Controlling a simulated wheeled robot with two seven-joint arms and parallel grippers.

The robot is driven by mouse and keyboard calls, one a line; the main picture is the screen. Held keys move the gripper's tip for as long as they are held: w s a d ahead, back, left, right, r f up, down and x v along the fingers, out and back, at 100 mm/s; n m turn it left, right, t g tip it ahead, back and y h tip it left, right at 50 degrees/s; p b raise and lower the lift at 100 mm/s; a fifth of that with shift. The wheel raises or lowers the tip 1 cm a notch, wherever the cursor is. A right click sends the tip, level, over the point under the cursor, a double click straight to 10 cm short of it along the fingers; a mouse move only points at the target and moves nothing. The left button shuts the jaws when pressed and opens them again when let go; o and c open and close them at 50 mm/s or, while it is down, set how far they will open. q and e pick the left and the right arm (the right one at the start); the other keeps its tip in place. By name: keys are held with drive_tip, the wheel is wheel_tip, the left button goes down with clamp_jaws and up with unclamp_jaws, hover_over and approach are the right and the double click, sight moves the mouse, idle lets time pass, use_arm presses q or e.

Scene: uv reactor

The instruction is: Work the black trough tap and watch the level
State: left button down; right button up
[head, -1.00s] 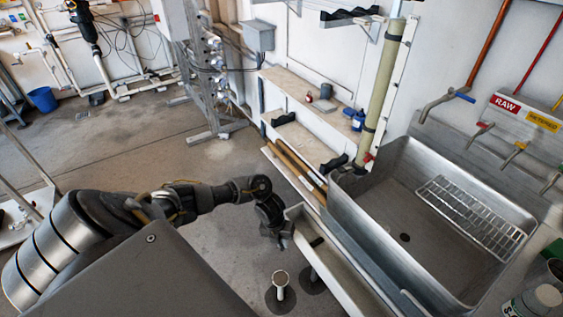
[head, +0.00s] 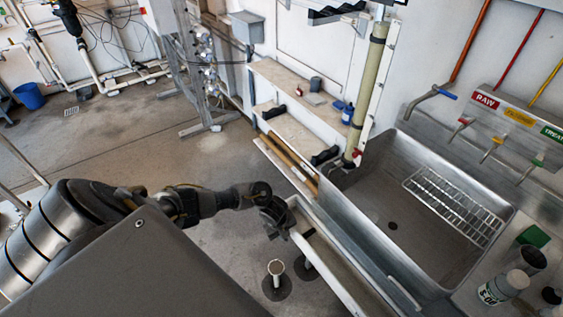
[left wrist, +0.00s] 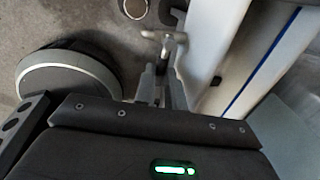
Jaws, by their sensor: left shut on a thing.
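In the left wrist view, my left gripper (left wrist: 164,62) is shut on a small T-shaped grey piece at the trough's outer end, which looks like the trough tap (left wrist: 165,38). The fingers hide part of it, and its black colour is not clear. A tall yellow-green tube (head: 369,95) stands upright by the sink's far corner; I cannot read a level in it. My right gripper is not in view.
The steel sink (head: 340,205) holds a wire rack (head: 455,205). Lever taps and a RAW label (head: 486,101) are on the right wall. A pale floor pipe (head: 276,270) stands below the trough. Open floor lies left.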

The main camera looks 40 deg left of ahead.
use_arm(q)
drive_tip(key=shift+w+n, duration=0.25)
drive_tip(key=shift+n, duration=0.25)
drive_tip(key=c, duration=1.5)
unclamp_jaws()
drive_tip(key=shift+d, duration=0.1)
drive_tip(key=shift+s, duration=0.1)
